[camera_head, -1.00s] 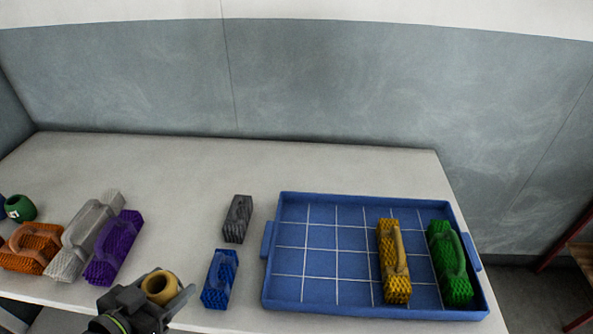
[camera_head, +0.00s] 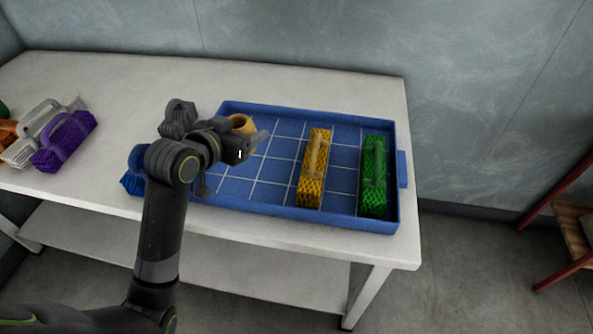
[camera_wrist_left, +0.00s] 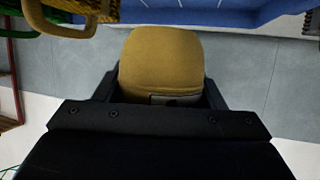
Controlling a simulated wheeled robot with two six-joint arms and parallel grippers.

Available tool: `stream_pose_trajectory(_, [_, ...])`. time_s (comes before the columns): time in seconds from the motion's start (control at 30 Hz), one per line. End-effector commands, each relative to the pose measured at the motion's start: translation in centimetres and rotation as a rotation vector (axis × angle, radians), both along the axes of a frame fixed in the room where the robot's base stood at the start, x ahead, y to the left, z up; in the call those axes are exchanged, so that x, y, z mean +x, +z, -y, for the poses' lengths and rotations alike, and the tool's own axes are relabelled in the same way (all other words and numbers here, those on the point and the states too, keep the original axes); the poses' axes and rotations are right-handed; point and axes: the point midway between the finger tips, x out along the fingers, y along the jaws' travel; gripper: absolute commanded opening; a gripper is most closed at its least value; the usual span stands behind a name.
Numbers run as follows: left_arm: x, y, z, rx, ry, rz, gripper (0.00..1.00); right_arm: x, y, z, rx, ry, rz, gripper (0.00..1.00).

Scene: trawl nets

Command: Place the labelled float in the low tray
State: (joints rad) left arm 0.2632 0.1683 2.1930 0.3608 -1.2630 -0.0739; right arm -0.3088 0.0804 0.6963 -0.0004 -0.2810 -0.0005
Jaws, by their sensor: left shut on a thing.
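A tan float (camera_head: 243,123) is held in my left gripper (camera_head: 250,135), over the left part of the low blue tray (camera_head: 300,217). In the left wrist view the float (camera_wrist_left: 160,62) sits between the dark fingers, with a grey label patch (camera_wrist_left: 176,100) at its lower edge. My left gripper (camera_wrist_left: 160,95) is shut on it. The tray (camera_wrist_left: 215,14) shows at the top of that view. I cannot tell the exact gap between float and tray floor. My right gripper is not in view.
In the tray stand a yellow net bundle (camera_head: 314,168) and a green one (camera_head: 374,175); its left part is otherwise free. A blue bundle (camera_head: 132,183) and a dark grey one (camera_head: 178,118) lie beside it, partly hidden by my arm. A purple bundle (camera_head: 64,142) lies farther left.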

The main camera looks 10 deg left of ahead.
Motion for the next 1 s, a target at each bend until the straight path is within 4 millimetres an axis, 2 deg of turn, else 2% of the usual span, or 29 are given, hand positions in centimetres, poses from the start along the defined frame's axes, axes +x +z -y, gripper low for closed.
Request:
stream_pose_trajectory(0.03, [0.7, 0.0, 0.1, -0.002, 0.01, 0.006, 0.38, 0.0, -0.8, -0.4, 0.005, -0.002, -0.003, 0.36])
stream_pose_trajectory(0.17, [1.6, 0.3, 0.2, -0.006, 0.028, 0.003, 0.38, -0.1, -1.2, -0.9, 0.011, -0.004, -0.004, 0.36])
stream_pose_trajectory(0.5, [1.7, -5.1, 0.2, -0.009, 0.033, -0.001, 0.38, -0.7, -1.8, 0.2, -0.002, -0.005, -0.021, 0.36])
stream_pose_trajectory(0.67, [1.7, -6.2, 0.2, -0.007, 0.032, 0.001, 0.38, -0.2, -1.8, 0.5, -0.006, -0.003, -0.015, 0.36])
stream_pose_trajectory(0.9, [1.6, -9.3, 0.2, -0.009, 0.033, 0.001, 0.38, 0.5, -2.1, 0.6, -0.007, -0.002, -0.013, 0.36])
stream_pose_trajectory(1.0, [1.7, -9.3, 0.2, -0.007, 0.031, 0.004, 0.38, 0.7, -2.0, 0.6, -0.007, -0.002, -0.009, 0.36])
